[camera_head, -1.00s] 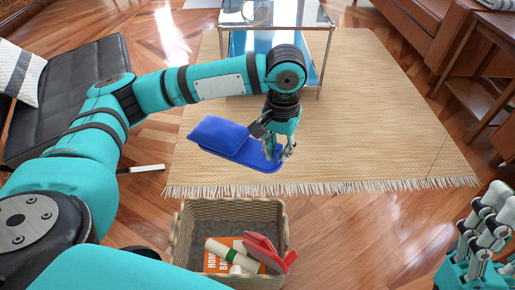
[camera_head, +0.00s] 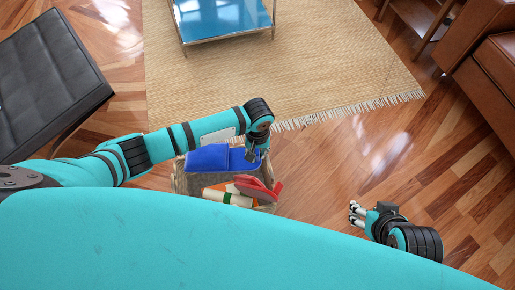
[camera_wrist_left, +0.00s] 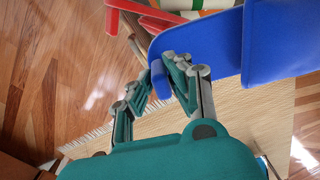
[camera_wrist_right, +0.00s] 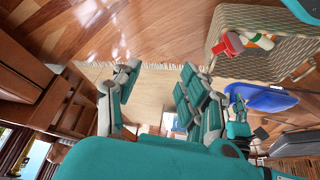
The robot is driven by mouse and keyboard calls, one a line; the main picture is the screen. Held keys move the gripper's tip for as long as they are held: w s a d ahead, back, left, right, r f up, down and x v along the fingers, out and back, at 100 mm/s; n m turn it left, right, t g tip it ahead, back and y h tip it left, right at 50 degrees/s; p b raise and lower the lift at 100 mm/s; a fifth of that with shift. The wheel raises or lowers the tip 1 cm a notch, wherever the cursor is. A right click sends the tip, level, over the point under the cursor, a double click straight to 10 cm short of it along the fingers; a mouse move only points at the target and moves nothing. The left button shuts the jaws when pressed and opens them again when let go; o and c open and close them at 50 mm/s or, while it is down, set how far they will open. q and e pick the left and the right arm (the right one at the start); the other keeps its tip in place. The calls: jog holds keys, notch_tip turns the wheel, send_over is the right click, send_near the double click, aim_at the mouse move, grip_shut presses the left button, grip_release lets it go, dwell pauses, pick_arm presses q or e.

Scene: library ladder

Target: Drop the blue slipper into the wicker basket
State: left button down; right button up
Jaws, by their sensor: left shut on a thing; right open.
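The blue slipper (camera_head: 215,158) is in my left gripper (camera_head: 257,150), over the far part of the wicker basket (camera_head: 180,182). In the left wrist view my left gripper (camera_wrist_left: 172,78) is shut on the edge of the blue slipper (camera_wrist_left: 215,45). The basket holds a red thing (camera_head: 258,188), a rolled white and green thing (camera_head: 228,197) and an orange item partly hidden beneath. My own body hides the basket's near side. My right gripper (camera_head: 354,213) is open and empty, right of the basket above the wood floor. The right wrist view shows the basket (camera_wrist_right: 285,25) and the slipper (camera_wrist_right: 262,97).
A straw rug (camera_head: 270,70) lies beyond the basket, with a glass table (camera_head: 222,20) on it. A black leather seat (camera_head: 50,85) stands at the left. A brown leather chair (camera_head: 490,60) stands at the right. The floor right of the basket is clear.

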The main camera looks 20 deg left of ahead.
aim_at(257, 161)
pick_arm(q)
jog(key=shift+f, duration=0.25)
jog(key=shift+f+b, duration=0.75)
jog(key=shift+b, duration=0.35)
jog(key=shift+f+b, duration=0.65)
jog(key=shift+b, duration=0.15)
pick_arm(e)
jog(key=w+a+r+t+y, duration=0.3)
jog(key=w+a+r+t, duration=0.2)
jog(key=w+r+t, duration=0.6)
pick_arm(q)
jog(key=shift+f+b, duration=0.8)
jog(key=shift+b, duration=0.15)
jog(key=shift+f+b, duration=0.6)
jog(key=shift+b, duration=0.15)
pick_arm(e)
notch_tip(257, 161, up, 14)
jog(key=s+a+n+t+y, duration=0.1)
jog(key=t+y, duration=0.2)
jog(key=t, duration=0.5)
jog(key=shift+s+a, duration=0.15)
jog(key=shift+s, duration=0.05)
jog(key=shift+f, duration=0.1)
